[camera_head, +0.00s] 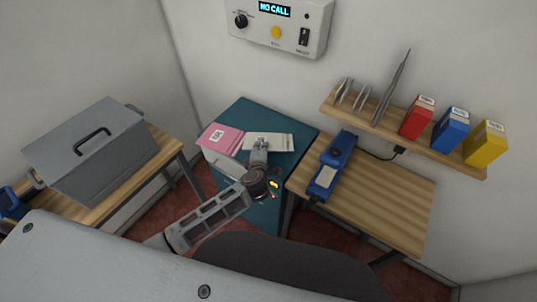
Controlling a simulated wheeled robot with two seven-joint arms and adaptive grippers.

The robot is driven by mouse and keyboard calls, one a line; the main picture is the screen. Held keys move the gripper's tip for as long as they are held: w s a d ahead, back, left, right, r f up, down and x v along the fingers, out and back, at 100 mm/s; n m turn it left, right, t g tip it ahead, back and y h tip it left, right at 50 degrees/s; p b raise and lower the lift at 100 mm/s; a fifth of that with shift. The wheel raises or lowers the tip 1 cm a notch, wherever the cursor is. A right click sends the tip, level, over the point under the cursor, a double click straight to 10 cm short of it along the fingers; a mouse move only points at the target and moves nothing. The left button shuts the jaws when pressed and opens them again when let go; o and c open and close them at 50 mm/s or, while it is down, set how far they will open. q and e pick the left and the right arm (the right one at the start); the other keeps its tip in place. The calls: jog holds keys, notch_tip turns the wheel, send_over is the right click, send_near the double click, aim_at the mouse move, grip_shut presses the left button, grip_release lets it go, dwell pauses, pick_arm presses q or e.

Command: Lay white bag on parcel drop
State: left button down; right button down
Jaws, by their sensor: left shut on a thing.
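The white bag (281,142) is flat and pale. It is at the top of the teal cabinet (253,111), which looks like the parcel drop. My left gripper (260,142) is shut on the bag's near edge, and its fingers and wrist hide part of it. I cannot tell whether the bag rests on the top or hangs just above it. My right gripper is not in view.
A grey lidded bin (93,150) stands on a wooden table at left. A blue handheld device (332,165) lies on the wooden table (395,205) at right. Above it, a shelf (393,137) holds red, blue and yellow boxes. A control panel (279,26) hangs on the wall.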

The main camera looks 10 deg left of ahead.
pick_arm(q)
jog(key=shift+f+b, duration=0.6)
jog(key=shift+f, duration=0.95)
jog(key=c, duration=1.7)
grip_release()
jog(key=shift+s, duration=0.1)
jog(key=shift+p+v, duration=0.85)
jog(key=shift+v, duration=0.05)
jog(key=shift+p+v, duration=2.15)
jog(key=shift+v, duration=0.9)
